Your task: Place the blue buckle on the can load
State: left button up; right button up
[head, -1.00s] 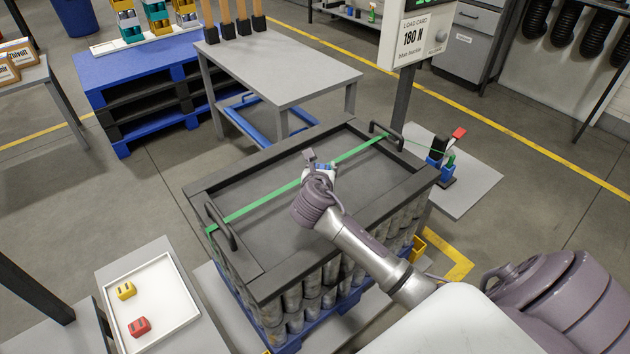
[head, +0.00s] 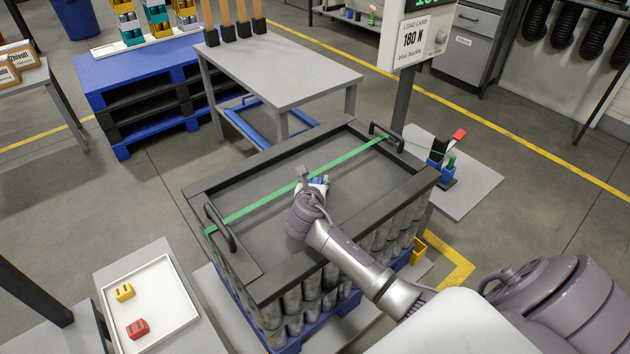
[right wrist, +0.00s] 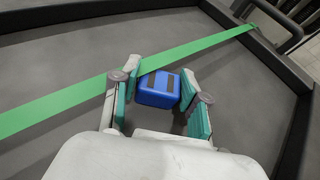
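The blue buckle (right wrist: 158,88) is a small block with dark slots on top. It sits between the finger pads of my right gripper (right wrist: 160,84), which is shut on it. In the head view the buckle (head: 318,181) shows as a small blue patch by my right gripper (head: 316,184), over the load's dark top frame (head: 270,278). The green strap (head: 258,205) runs across this top, just beyond the buckle. The can load (head: 312,292) stands beneath. I cannot tell whether the buckle touches the top surface. My left gripper is out of view.
A white tray (head: 178,322) at lower left holds a yellow buckle (head: 124,292) and a red buckle (head: 137,329). Black handles stand at the frame's left (head: 220,228) and far right (head: 387,137). A load card post (head: 402,98) and a tensioner-like tool (head: 441,165) are at right.

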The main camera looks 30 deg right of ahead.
jog(key=shift+o, duration=1.2)
jog(key=shift+r, duration=0.1)
jog(key=shift+s+a+r, duration=0.15)
jog(key=shift+s, duration=0.05)
jog(key=p+v, duration=0.1)
jog(key=v, duration=1)
jog(key=shift+s+a, duration=0.2)
